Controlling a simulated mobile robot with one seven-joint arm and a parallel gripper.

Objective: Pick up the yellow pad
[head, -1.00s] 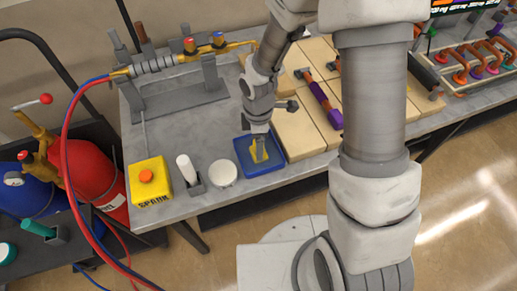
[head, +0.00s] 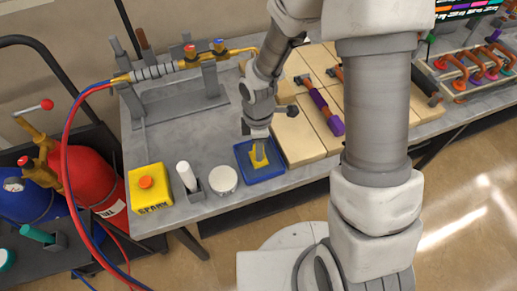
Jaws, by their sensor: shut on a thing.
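The yellow pad (head: 260,157) is at the blue tray (head: 270,173) near the front edge of the grey table. My gripper (head: 258,143) points down over the tray and is shut on the pad. The pad shows below the fingertips, inside the tray's outline. The fingers hide part of the pad, and I cannot tell whether its underside touches the tray floor.
A round white container (head: 223,179), a white stick in a grey holder (head: 188,178) and a yellow box with an orange button (head: 149,187) stand left of the tray. Tan blocks (head: 297,135) lie to the right. A pipe stand (head: 180,105) is behind.

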